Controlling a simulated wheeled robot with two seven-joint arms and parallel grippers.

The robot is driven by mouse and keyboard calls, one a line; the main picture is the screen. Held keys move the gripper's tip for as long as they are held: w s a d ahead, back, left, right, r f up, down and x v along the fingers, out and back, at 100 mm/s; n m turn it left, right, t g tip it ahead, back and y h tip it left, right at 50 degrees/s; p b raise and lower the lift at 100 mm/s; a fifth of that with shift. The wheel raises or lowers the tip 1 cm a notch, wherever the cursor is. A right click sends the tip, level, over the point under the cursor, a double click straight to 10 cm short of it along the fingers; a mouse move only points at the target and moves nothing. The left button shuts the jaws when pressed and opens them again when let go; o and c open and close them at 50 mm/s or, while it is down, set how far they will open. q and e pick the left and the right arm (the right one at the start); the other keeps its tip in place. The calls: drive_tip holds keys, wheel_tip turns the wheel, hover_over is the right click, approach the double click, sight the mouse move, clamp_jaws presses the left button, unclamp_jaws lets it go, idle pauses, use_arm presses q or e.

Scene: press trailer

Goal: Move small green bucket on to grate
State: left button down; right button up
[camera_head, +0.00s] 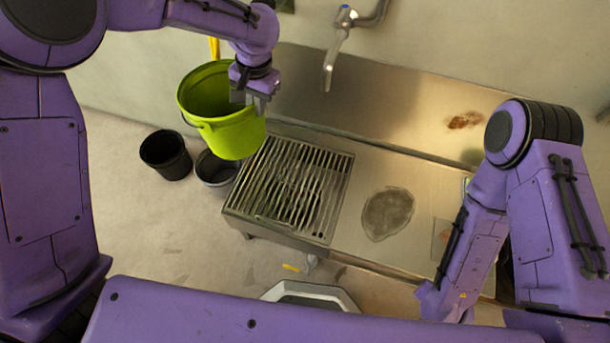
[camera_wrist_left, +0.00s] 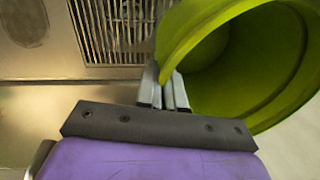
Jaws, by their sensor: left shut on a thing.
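The small green bucket (camera_head: 225,130) hangs in the air in the head view, above and to the left of the grate, slightly tilted. My left gripper (camera_head: 258,100) is shut on the bucket's rim at its right side. In the left wrist view the fingers (camera_wrist_left: 165,88) pinch the rim of the green bucket (camera_wrist_left: 265,60), whose open mouth faces the camera. The grate (camera_head: 290,188) is the slatted metal part at the left end of the steel sink unit; it also shows in the left wrist view (camera_wrist_left: 115,28). My right gripper is not clearly visible in the head view.
Two dark buckets, a black one (camera_head: 166,155) and a grey one (camera_head: 215,170), stand on the floor left of the grate. A tap (camera_head: 335,50) juts from the wall behind. The steel counter (camera_head: 350,235) right of the grate has a dark round stain (camera_head: 388,213). The grate's top is clear.

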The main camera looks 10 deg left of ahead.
use_arm(q)
drive_tip(key=s+d+f+m+h, duration=0.1)
drive_tip(key=s+d+f+m, duration=0.2)
drive_tip(key=s+m, duration=0.25)
drive_tip(key=s+d+f+m+t, duration=0.1)
drive_tip(key=s+d+f+m, duration=0.3)
drive_tip(key=m, duration=0.3)
drive_tip(key=s+d+f+m+h, duration=0.1)
drive_tip(key=s+d+m, duration=0.2)
drive_tip(key=s+m, duration=0.35)
drive_tip(key=w+a+f+b, duration=0.4)
drive_tip(key=w+a+f, duration=0.4)
drive_tip(key=f, duration=0.5)
drive_tip(key=shift+w+a+f+b, duration=0.15)
drive_tip(key=shift+w+a+b, duration=0.25)
drive_tip(key=shift+a, duration=0.85)
drive_tip(key=shift+f, duration=0.1)
drive_tip(key=c, duration=1.3)
unclamp_jaws()
drive_tip(key=shift+o, duration=0.2)
